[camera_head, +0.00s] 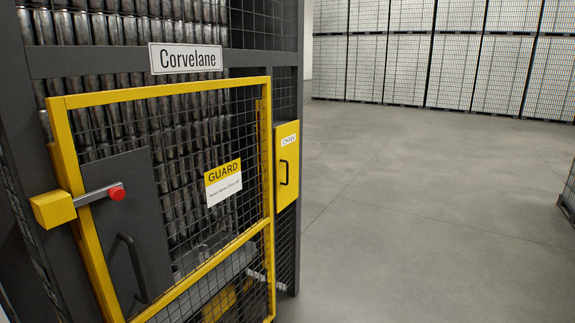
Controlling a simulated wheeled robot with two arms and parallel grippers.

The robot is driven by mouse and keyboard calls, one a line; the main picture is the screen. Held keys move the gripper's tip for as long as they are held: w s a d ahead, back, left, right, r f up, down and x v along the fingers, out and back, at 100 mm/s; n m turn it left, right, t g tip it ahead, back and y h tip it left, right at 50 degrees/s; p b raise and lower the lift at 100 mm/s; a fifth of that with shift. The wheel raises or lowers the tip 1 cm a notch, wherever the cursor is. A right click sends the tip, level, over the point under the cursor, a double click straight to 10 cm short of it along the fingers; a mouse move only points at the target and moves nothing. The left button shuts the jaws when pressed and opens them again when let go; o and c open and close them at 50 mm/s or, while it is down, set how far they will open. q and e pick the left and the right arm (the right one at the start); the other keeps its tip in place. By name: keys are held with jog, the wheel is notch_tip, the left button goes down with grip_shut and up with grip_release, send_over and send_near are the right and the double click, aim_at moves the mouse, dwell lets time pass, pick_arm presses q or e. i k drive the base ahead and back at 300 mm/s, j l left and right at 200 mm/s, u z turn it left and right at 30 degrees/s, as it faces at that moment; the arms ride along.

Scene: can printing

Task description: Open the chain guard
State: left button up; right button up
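A narrow yellow cover labelled "CHAIN" (287,165) is on the right side of the machine in the head view. It stands upright, has a black handle (284,172) on its face, and looks shut. To its left is a large yellow-framed mesh door (160,94) with a "GUARD" sign (223,182). A grey bar with a red knob (117,193) reaches from a yellow block (53,209) over a dark panel with a black handle (133,267). Neither of my grippers is in view.
The dark machine frame carries a "Corvelane" sign (185,58) and holds many stacked metal cans behind the mesh. Open grey floor (420,200) lies to the right. Tall pallet stacks (405,68) line the back, and another stack edge (569,195) shows at far right.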

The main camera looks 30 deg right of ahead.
aim_at(286, 135)
jog(key=i+l, duration=0.25)
jog(key=l, duration=0.15)
jog(key=i+l+u, duration=0.1)
jog(key=i+l, duration=0.15)
jog(key=i+l+u, duration=0.1)
jog(key=l, duration=0.4)
jog(key=i+l, duration=0.3)
jog(key=l, duration=0.15)
jog(key=i+l+u, duration=0.1)
jog(key=i+l, duration=0.15)
jog(key=l, duration=0.15)
jog(key=i+l, duration=0.2)
jog(key=l, duration=0.25)
jog(key=i+l+u, duration=0.1)
jog(key=l, duration=0.35)
jog(key=i+l, duration=0.25)
jog(key=l, duration=0.2)
jog(key=u, duration=0.05)
